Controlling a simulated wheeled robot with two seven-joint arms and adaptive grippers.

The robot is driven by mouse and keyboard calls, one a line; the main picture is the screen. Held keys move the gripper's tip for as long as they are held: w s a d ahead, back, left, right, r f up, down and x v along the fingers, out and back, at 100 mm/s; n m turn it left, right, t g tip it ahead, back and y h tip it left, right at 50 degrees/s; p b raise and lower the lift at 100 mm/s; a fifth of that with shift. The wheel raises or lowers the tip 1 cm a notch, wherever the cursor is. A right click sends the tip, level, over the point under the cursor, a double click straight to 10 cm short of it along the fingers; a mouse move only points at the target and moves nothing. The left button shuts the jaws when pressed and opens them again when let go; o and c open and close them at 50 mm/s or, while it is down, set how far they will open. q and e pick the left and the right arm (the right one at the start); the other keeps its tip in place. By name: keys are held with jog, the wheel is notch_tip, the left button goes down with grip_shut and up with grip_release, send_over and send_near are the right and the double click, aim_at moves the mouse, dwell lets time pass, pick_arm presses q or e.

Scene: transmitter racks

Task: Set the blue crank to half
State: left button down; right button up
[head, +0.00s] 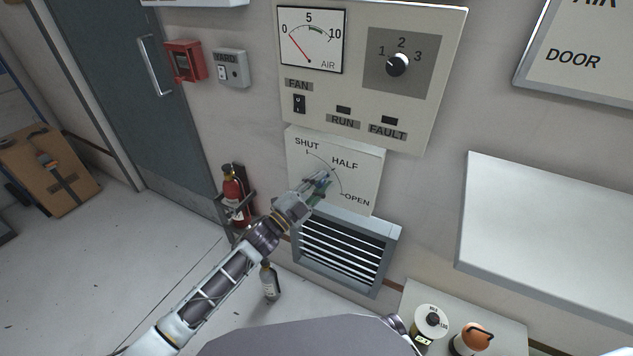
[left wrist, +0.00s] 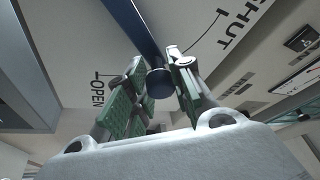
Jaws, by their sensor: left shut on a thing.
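The white crank plate (head: 368,178) on the wall is marked SHUT, HALF and OPEN along an arc. My left gripper (head: 323,183) is in front of it, its fingertips just below the HALF label. In the left wrist view the blue crank (left wrist: 133,25) is a dark blue bar ending in a round knob. The left gripper (left wrist: 155,88) is shut on that knob, with green pads on both sides. There the bar lies between the SHUT and OPEN marks; the HALF mark is hidden. In the head view the gripper mostly covers the crank. My right gripper is not in view.
A louvred vent (head: 342,254) is below the plate, and a control panel (head: 450,60) with gauge and switches is above. A fire extinguisher (head: 234,195) hangs at left; a small bottle (head: 269,282) stands below. A white panel (head: 545,235) juts out at right.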

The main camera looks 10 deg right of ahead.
pick_arm(q)
jog(key=c, duration=1.2)
grip_release()
jog(key=shift+s+a, duration=0.1)
jog(key=shift+a, duration=0.05)
jog(key=v, duration=1.1)
jog(key=shift+s+a, duration=0.25)
pick_arm(e)
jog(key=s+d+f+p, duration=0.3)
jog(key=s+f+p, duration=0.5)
jog(key=p, duration=0.4)
pick_arm(q)
notch_tip(320, 180, up, 22)
jog(key=p, duration=1)
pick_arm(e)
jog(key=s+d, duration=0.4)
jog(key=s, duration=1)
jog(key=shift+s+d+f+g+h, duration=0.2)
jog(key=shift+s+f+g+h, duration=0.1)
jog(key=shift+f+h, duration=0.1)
